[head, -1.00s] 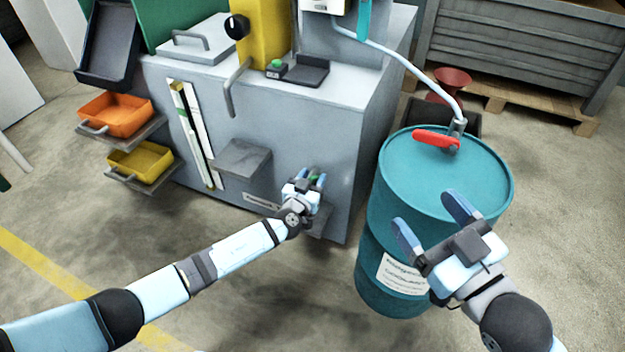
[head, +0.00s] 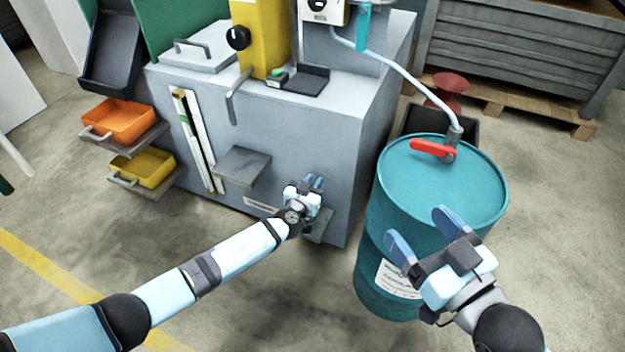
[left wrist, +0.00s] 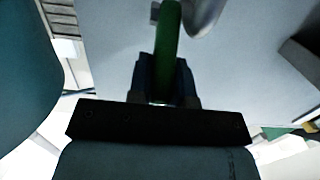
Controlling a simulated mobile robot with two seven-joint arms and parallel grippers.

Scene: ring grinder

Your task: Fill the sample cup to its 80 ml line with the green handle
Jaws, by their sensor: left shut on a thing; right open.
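The green handle (left wrist: 168,50) shows upright between the fingers of my left gripper (left wrist: 168,75) in the left wrist view. A grey metal curve lies beside its top. In the head view my left gripper (head: 312,181) is at the lower right of the grey machine's front, with its fingers close together and the handle hidden. It is shut on the handle. My right gripper (head: 421,226) is open and empty, in front of the teal drum. I cannot make out the sample cup or its 80 ml line in either view.
The teal drum (head: 440,185) with a red lever (head: 431,148) stands right of the grey machine (head: 290,135). A small shelf (head: 319,229) lies just under my left gripper. Another shelf (head: 243,166) juts out to its left. Orange (head: 118,119) and yellow (head: 145,166) trays stand at left.

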